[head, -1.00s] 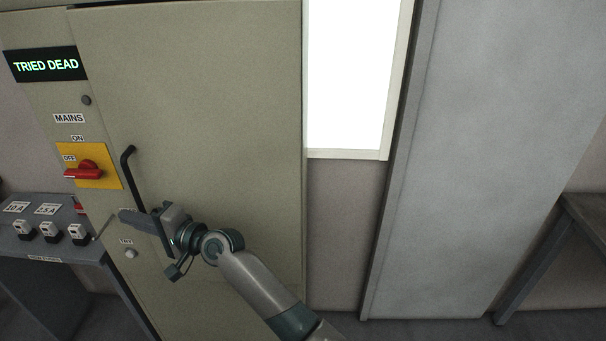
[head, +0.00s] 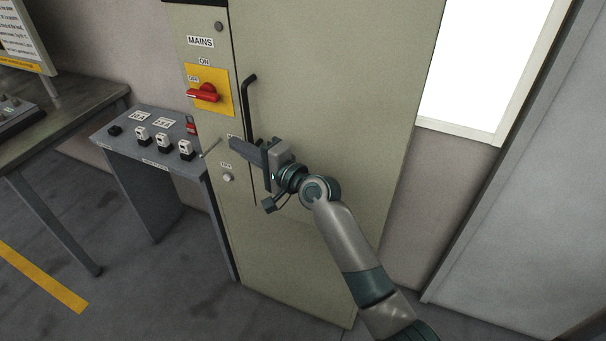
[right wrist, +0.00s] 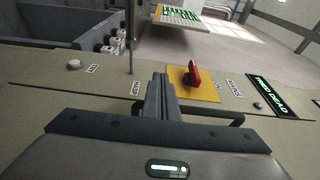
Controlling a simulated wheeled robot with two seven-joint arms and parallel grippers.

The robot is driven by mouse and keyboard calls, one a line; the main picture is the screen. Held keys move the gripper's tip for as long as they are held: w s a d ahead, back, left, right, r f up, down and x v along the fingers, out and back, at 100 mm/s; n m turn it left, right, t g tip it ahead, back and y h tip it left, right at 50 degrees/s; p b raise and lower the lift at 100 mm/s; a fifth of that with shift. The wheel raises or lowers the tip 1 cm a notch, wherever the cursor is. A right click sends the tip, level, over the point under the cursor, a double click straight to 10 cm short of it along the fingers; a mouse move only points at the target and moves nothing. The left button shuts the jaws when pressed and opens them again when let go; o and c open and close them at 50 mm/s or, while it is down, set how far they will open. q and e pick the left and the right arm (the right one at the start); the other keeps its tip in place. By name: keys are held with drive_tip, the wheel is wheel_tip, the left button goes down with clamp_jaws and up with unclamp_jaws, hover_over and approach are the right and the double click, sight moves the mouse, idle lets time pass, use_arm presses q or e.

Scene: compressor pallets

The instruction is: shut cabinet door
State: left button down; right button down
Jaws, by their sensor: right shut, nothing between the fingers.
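The tall beige cabinet door (head: 330,90) stands in the middle of the head view. It looks flush or nearly flush with the narrow switch panel to its left; I cannot tell if it is fully shut. Its black bar handle (head: 248,105) is upright near its left edge. My right gripper (head: 235,146) is shut and empty, in front of the lower part of the handle, its fingers pointing left across the door's edge. The right wrist view shows the shut fingers (right wrist: 158,94) near the dark handle (right wrist: 222,116); contact is unclear. My left gripper is not in view.
The panel carries a red mains switch (head: 205,93) on a yellow plate. A grey stand (head: 150,172) with several padlocks is to its left, and a dark table (head: 60,118) beyond. A thin rod (head: 211,148) sticks out near my fingers. Floor at lower left is clear.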

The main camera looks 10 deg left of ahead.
drive_tip(key=b+v, duration=0.3)
drive_tip(key=v, duration=1.3)
drive_tip(key=shift+s+d, duration=0.15)
